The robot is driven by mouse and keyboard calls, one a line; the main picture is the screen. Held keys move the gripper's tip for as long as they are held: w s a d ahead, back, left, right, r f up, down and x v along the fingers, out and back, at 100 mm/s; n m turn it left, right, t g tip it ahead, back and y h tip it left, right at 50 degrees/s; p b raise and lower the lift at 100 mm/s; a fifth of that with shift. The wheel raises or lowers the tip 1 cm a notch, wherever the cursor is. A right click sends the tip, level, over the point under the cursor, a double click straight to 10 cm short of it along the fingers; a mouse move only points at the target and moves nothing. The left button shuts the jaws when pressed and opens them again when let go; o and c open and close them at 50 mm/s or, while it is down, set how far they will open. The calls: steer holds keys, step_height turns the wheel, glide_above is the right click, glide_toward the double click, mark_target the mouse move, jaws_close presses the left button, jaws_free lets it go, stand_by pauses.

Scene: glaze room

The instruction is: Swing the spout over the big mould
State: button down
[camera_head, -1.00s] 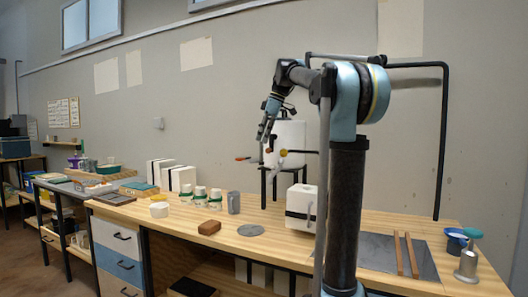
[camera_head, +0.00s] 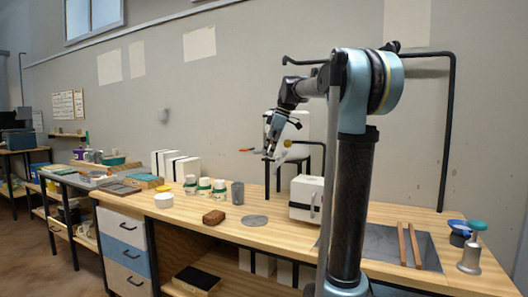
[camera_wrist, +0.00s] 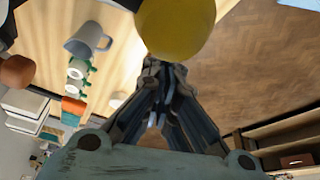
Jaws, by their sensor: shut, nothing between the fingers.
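A white tank (camera_head: 302,128) stands on a black stand at the back of the bench, partly hidden by my gripper. A yellow ball (camera_head: 288,143) shows at its front, and a small orange-tipped part (camera_head: 246,150) sticks out to the left. The spout itself is hard to make out behind my fingers. My gripper (camera_head: 270,155) is shut and empty, pointing down in front of the tank. In the wrist view the yellow ball (camera_wrist: 175,25) is large and close to the fingertips (camera_wrist: 160,66); I cannot tell whether they touch.
A grey mug (camera_head: 237,193), several green-banded cups (camera_head: 204,186), a brown block (camera_head: 214,217) and a grey disc (camera_head: 255,221) stand on the bench left of the mould. Other white moulds (camera_head: 176,165) are behind. Two wooden strips (camera_head: 409,244) lie on a slate at right.

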stand_by(0.3)
steer(key=shift+s+d, duration=0.25)
steer(key=shift+d, duration=0.25)
steer(key=shift+s+d, duration=0.25)
steer(key=shift+d, duration=0.2)
steer(key=shift+a, duration=0.15)
